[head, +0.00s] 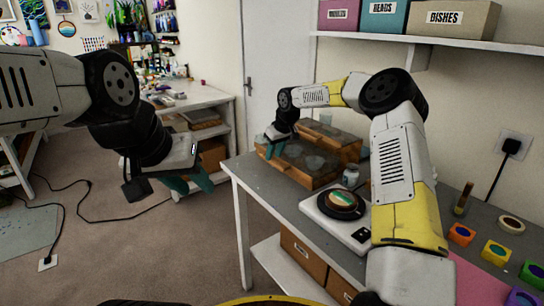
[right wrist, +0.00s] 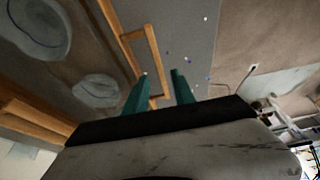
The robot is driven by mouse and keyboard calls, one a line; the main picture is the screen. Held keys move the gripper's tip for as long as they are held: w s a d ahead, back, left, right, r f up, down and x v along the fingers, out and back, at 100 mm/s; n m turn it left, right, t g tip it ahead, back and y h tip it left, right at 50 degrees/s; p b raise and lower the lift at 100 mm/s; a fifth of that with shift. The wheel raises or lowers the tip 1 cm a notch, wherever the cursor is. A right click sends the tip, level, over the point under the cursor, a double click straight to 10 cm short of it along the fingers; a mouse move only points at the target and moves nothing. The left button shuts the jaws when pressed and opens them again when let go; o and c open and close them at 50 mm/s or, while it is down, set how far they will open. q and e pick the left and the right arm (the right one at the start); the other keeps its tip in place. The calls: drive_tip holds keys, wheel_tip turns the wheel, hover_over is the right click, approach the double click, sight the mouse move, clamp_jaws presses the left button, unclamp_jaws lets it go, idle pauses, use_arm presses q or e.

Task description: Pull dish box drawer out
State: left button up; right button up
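A wooden box with a clear top (head: 318,170) stands at the far end of the grey table, with pale round dishes inside. In the right wrist view a wooden U-shaped handle (right wrist: 152,45) sticks out from the box's wooden front, and two round dishes (right wrist: 97,88) show behind the clear panel. My right gripper (head: 273,149) is at the box's left side. Its teal fingers (right wrist: 159,73) are apart, with the handle's bar appearing between or just beyond their tips; contact cannot be told. My left gripper (head: 190,184) hangs open and empty over the floor at left.
A scale (head: 322,212) with a round dark dish and a jar (head: 350,176) stand nearer on the table (head: 250,172). Coloured moulds (head: 495,252) lie at right. A shelf above holds labelled boxes, one reading DISHES (head: 450,19).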

drive_tip(key=shift+x, duration=1.3)
clamp_jaws()
idle(0.5)
